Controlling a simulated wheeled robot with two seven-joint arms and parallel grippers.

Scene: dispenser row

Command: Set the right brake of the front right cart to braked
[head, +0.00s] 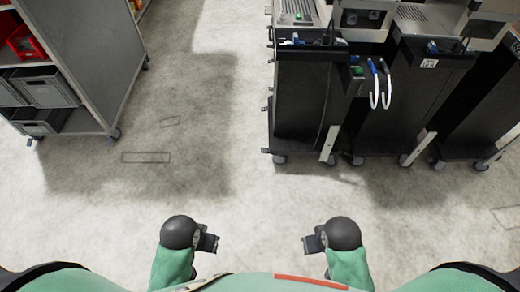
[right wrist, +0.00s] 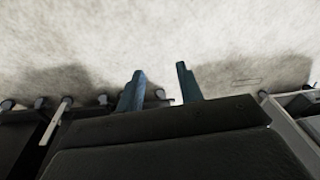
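Black wheeled units stand in a row at the upper right of the head view. The nearest-left one (head: 300,95) has small casters at its foot, one at its front left (head: 279,159). A grey shelf cart (head: 105,75) on casters stands at the upper left, with a front caster (head: 115,134). I cannot tell which is the front right cart, and brake levers are too small to make out. My right gripper (head: 314,243) is over bare floor, empty; its fingers are apart in the right wrist view (right wrist: 160,88). My left gripper (head: 208,243) is over floor, its opening unclear.
Grey bins (head: 45,88) and a red bin (head: 25,42) sit in the shelf cart. Blue and white hooked handles (head: 380,85) hang beside the left black unit. The pale floor (head: 215,120) between cart and units is clear.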

